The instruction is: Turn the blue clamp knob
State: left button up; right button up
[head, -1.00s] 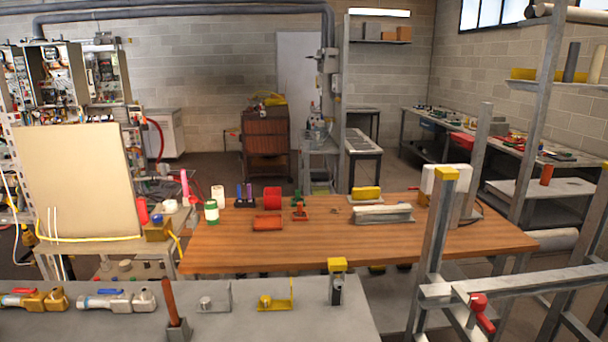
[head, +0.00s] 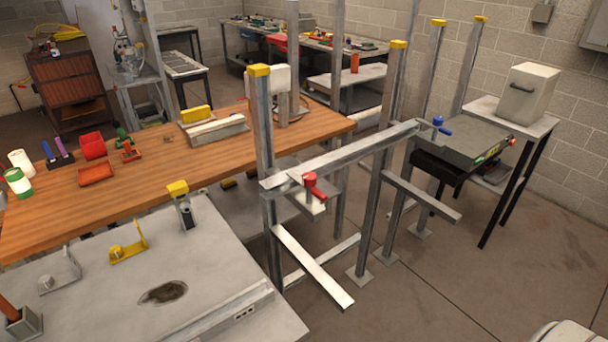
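The blue clamp knob (head: 440,126) shows in the head view, right of centre. It sits at the far right end of a horizontal metal rail (head: 340,158) on a frame of upright posts. A similar red clamp knob (head: 314,187) sits at the rail's near left end. Neither of my grippers is in view, and nothing touches the blue knob.
The metal frame's posts (head: 378,170) with yellow caps stand around the knob. A grey machine on a dark stand (head: 462,142) is just behind and right of it. A wooden table (head: 225,160) and grey bench (head: 215,270) lie left. Floor (head: 440,285) at front right is mostly clear.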

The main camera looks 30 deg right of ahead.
aim_at(437, 120)
jog(key=z, duration=1.2)
